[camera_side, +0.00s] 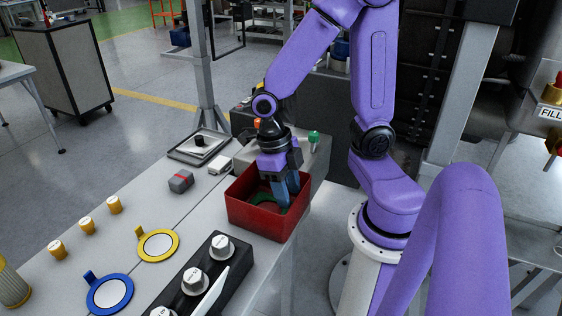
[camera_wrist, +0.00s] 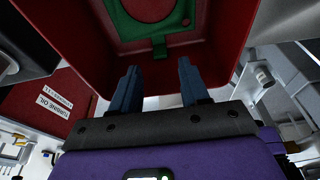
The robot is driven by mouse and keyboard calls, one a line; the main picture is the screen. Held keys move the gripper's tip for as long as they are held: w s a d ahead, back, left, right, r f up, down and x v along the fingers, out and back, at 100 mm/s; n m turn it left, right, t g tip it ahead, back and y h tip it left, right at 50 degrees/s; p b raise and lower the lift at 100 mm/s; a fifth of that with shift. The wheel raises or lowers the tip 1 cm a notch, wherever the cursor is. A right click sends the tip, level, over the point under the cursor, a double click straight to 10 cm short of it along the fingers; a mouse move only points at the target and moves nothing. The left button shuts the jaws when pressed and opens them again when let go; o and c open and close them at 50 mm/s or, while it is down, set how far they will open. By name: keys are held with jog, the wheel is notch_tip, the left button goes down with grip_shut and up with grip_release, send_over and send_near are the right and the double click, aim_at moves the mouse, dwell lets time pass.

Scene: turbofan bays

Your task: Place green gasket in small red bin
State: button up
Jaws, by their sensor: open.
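The small red bin (camera_side: 252,213) stands on the grey worktop near the arm. In the wrist view its red inside (camera_wrist: 222,50) fills the upper middle. The green gasket (camera_side: 262,200) lies inside the bin and is partly hidden by my gripper and the bin wall. In the wrist view the gasket (camera_wrist: 158,48) shows as a green ring with a tab, beyond the fingertips. My gripper (camera_side: 287,203) points down into the bin with its blue fingers apart. In the wrist view the fingers (camera_wrist: 158,78) are open, with nothing between them.
A yellow gasket (camera_side: 173,245) and a blue gasket (camera_side: 92,300) lie to the left on the worktop. A black block with white-grey knobs (camera_side: 225,273) stands in front of the bin. A grey block (camera_side: 180,182) and a dark tray (camera_side: 200,145) are behind left.

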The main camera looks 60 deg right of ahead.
jog(key=v, duration=1.1)
jog(key=s+a+f+m+t, duration=0.1)
jog(key=s+m, duration=0.3)
jog(key=m, duration=0.7)
jog(key=s+a+f+m+t, duration=0.2)
jog(key=s+f+m, duration=0.2)
jog(key=m, duration=0.8)
